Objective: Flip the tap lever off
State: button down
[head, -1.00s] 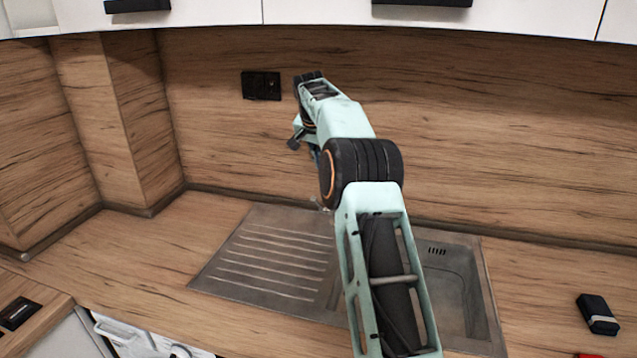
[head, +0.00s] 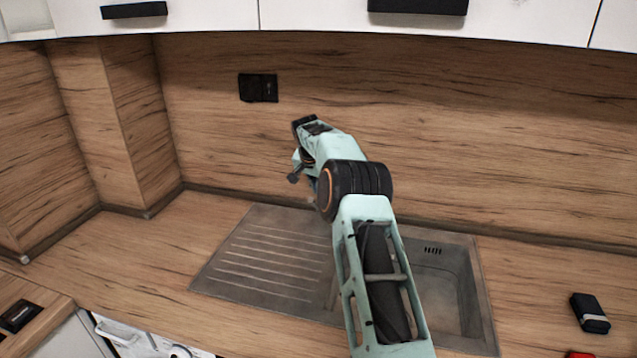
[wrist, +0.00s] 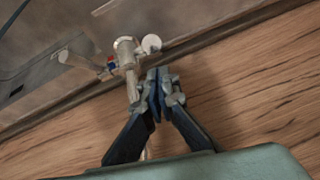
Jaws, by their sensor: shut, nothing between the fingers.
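The metal tap (wrist: 125,48) shows in the wrist view, with a red and blue mark on its body. A pale bar (wrist: 132,86) runs from the body toward my gripper; I cannot tell for sure whether it is the lever. My gripper (wrist: 160,76) is shut and empty, with its fingertips beside this bar. They look close to it, but contact cannot be told. In the head view my arm hides the gripper and most or all of the tap.
The steel sink has a ribbed drainboard (head: 265,262) and a basin (head: 440,285). A wood splashback (head: 480,140) with a black socket (head: 258,88) stands behind. A black case (head: 590,313) lies on the right counter. Wall cupboards (head: 200,14) hang above. The left counter is clear.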

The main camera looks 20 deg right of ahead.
aim_at(312, 202)
jog(key=shift+s+a+f, duration=0.4)
jog(key=shift+a+f, duration=0.05)
jog(key=shift+f, duration=0.1)
jog(key=shift+a+f+b, duration=0.1)
jog(key=shift+f+b, duration=0.2)
jog(key=shift+b, duration=0.65)
jog(key=s+t+b, duration=0.1)
jog(key=b, duration=0.5)
jog(key=a+f+t+h+b, duration=0.1)
jog(key=b, duration=0.5)
jog(key=shift+s+f, duration=0.25)
jog(key=shift+s, duration=0.1)
jog(key=shift+s+a+h+b, duration=0.1)
jog(key=shift+h+b, duration=0.2)
jog(key=shift+b, duration=0.15)
jog(key=shift+s+a+f+t+h+b, duration=0.4)
jog(key=shift+s+f+t+b, duration=0.45)
jog(key=shift+b, duration=3.8)
jog(key=shift+a+f, duration=0.1)
jog(key=shift+f, duration=0.1)
